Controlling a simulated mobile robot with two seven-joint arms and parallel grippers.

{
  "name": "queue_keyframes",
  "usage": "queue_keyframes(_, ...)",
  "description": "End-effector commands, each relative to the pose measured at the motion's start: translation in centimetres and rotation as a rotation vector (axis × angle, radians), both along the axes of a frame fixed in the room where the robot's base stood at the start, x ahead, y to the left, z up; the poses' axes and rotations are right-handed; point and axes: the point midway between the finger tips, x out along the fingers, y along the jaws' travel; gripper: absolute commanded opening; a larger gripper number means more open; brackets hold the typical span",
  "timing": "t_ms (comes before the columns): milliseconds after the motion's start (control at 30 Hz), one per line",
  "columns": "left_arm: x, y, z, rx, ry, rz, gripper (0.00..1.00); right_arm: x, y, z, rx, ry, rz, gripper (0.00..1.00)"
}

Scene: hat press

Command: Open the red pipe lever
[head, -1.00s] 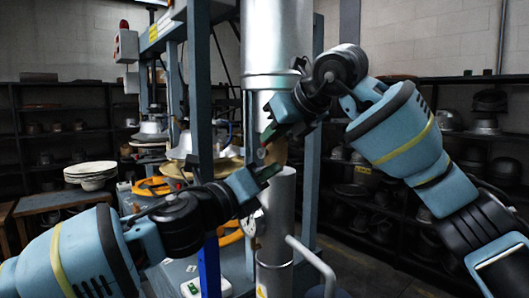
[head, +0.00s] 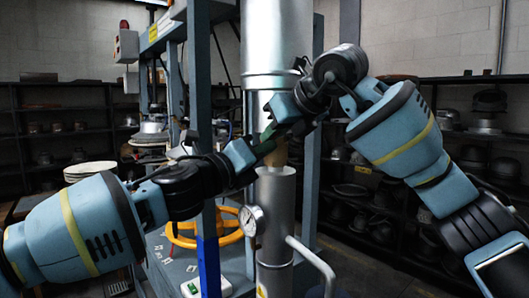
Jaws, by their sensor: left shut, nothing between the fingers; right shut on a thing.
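A vertical silver pipe (head: 277,205) stands in the middle, with a wider metal pipe (head: 277,45) above it. A short tan-brown section (head: 280,158) shows between them. I cannot make out the red pipe lever; the grippers cover much of this gap. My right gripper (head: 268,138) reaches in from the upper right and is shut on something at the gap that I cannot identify. My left gripper (head: 262,148) comes from the left, is shut and empty, and sits in front of the gap, close to the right gripper. I cannot tell whether they touch.
A round gauge (head: 251,220) is on the pipe's left side. A pale bent pipe (head: 312,262) juts out at lower right. A yellow-orange wheel (head: 203,228) and a blue-grey press frame (head: 200,90) stand on the left. Dark shelves (head: 420,85) with hat forms line the back.

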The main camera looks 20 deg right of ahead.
Motion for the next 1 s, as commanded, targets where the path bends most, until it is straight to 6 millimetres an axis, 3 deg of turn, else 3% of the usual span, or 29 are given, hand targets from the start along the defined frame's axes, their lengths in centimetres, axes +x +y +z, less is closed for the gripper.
queue_keyframes(300, 0.53, 0.45, 1.42, -0.021, 0.023, 0.013, 0.00, -0.16, 0.13, 0.26, 0.001, -0.005, 0.003, 0.00)
queue_keyframes(333, 0.54, 0.48, 1.49, -0.021, 0.023, 0.014, 0.00, -0.18, 0.15, 0.27, 0.001, -0.005, 0.003, 0.10)
queue_keyframes(500, 0.61, 0.57, 1.56, -0.022, 0.022, 0.017, 0.00, -0.21, 0.24, 0.05, -0.002, 0.001, 0.006, 0.31)
queue_keyframes(1000, 0.73, 0.63, 1.44, -0.023, 0.024, 0.017, 0.00, -0.62, 0.33, -0.07, -0.009, 0.010, 0.010, 0.31)
